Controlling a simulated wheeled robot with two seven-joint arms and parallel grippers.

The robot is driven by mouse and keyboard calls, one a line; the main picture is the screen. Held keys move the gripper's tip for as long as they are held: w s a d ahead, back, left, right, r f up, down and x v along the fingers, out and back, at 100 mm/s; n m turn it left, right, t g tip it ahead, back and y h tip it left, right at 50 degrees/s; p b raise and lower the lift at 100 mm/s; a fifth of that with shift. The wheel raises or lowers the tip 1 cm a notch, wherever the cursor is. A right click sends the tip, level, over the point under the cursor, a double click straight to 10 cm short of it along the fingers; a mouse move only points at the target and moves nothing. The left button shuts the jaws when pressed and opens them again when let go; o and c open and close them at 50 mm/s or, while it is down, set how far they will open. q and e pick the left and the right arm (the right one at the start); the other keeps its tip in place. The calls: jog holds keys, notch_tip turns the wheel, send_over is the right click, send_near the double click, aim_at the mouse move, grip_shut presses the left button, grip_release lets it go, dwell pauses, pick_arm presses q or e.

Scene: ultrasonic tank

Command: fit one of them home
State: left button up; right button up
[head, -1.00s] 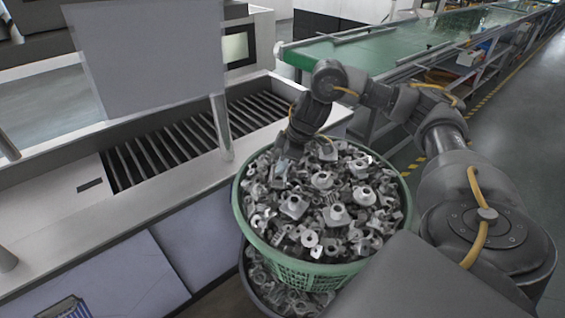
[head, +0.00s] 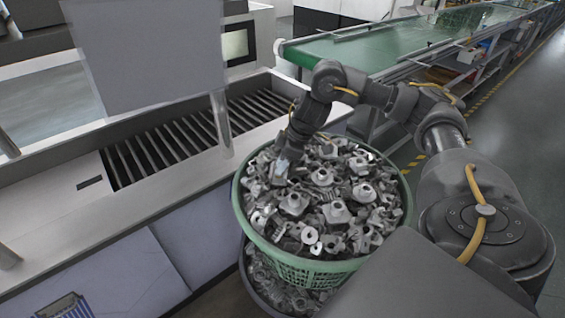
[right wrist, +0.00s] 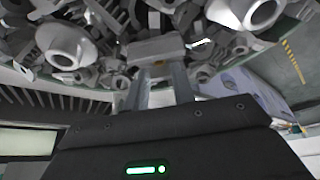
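Many grey metal parts (head: 335,213) lie heaped in a green basket (head: 300,272). My right gripper (head: 281,170) points down at the left back part of the heap, and its tips are at the parts. In the right wrist view its two fingers (right wrist: 160,88) stand apart, with a grey block-shaped part (right wrist: 156,48) at their ends. I cannot tell whether the fingers grip this part or only stand against it. My left gripper is not in view.
A second bin of parts (head: 285,293) stands under the basket. To the left is a pale tank bench with a slatted roller bed (head: 165,150) and an upright grey panel (head: 145,55). A green conveyor (head: 370,45) runs behind. Floor on the right is open.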

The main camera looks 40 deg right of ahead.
jog(key=shift+o, duration=1.4)
jog(key=shift+r, duration=0.1)
jog(key=p+v, duration=0.2)
jog(key=v, duration=0.8)
jog(key=shift+r+p, duration=0.3)
jog(key=shift+s+d, duration=0.15)
